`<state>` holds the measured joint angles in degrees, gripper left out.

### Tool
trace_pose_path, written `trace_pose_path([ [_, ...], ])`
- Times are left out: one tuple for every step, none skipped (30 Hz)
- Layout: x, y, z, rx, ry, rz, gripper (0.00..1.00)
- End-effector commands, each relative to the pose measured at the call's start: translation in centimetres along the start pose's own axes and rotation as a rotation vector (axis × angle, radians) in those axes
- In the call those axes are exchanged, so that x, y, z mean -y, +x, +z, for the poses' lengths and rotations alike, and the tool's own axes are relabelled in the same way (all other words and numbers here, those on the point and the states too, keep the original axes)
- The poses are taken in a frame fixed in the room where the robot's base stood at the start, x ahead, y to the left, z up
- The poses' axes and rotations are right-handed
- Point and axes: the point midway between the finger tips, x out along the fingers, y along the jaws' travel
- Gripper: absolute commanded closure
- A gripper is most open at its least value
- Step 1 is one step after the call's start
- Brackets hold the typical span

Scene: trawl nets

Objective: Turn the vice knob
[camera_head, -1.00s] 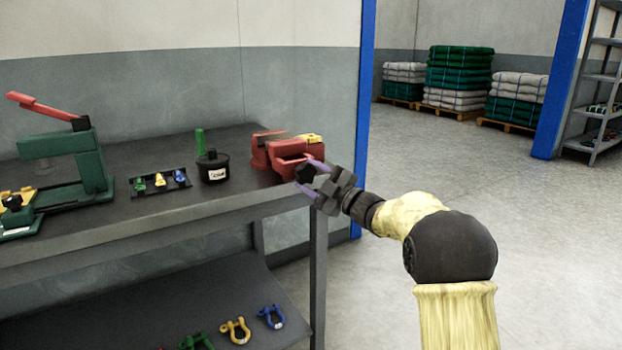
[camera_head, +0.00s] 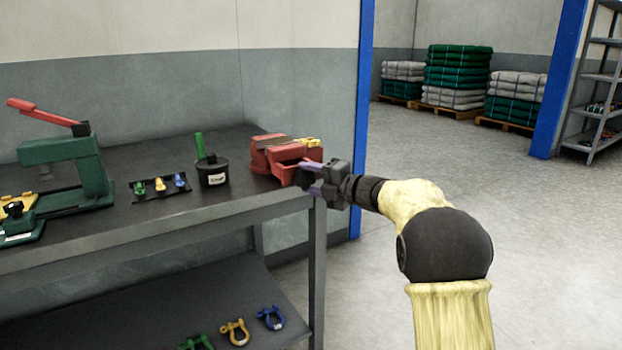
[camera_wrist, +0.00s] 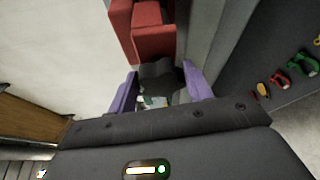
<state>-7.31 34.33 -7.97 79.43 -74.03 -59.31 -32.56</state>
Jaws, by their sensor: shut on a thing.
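The red vice (camera_head: 275,158) sits at the right end of the dark workbench, and its red body also shows at the top of the wrist view (camera_wrist: 152,32). My gripper (camera_head: 312,173) is at the vice's right front end, past the bench corner. In the wrist view its two purple fingers (camera_wrist: 160,88) stand on either side of a dark knob (camera_wrist: 157,76) in front of the vice. The gripper is shut on this knob. In the head view the knob is hidden by the gripper.
On the workbench (camera_head: 140,222) stand a black pot (camera_head: 212,174), a tray of small coloured shackles (camera_head: 160,188) and a green press with a red lever (camera_head: 68,155). Larger shackles (camera_head: 235,331) lie on the lower shelf. The floor to the right is clear.

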Motion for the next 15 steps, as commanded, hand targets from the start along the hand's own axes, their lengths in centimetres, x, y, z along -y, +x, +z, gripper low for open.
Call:
trace_pose_path([
  [-0.33, 0.0, 0.17, 0.006, -0.008, 0.002, 0.73],
  [-0.34, 0.0, 0.17, 0.006, -0.011, 0.001, 0.73],
  [-0.34, -0.01, 0.18, 0.007, -0.013, 0.0, 0.73],
  [-0.33, -0.01, 0.18, 0.007, -0.014, 0.0, 0.73],
  [-0.34, -0.01, 0.19, 0.007, -0.014, 0.0, 0.73],
  [-0.34, -0.01, 0.19, 0.007, -0.015, 0.0, 0.73],
  [-0.34, -0.01, 0.19, 0.007, -0.015, 0.0, 0.73],
  [-0.34, -0.02, 0.19, 0.007, -0.014, 0.0, 0.73],
  [-0.34, -0.02, 0.19, 0.007, -0.014, 0.0, 0.73],
  [-0.35, -0.02, 0.19, 0.007, -0.014, 0.0, 0.73],
  [-0.35, -0.02, 0.2, 0.007, -0.014, 0.0, 0.73],
  [-0.36, -0.03, 0.2, 0.007, -0.013, 0.001, 0.73],
  [-0.36, -0.03, 0.2, 0.007, -0.013, 0.001, 0.73],
  [-0.36, -0.03, 0.2, 0.007, -0.013, 0.001, 0.46],
  [-0.33, -0.03, 0.19, 0.007, -0.013, 0.0, 0.38],
])
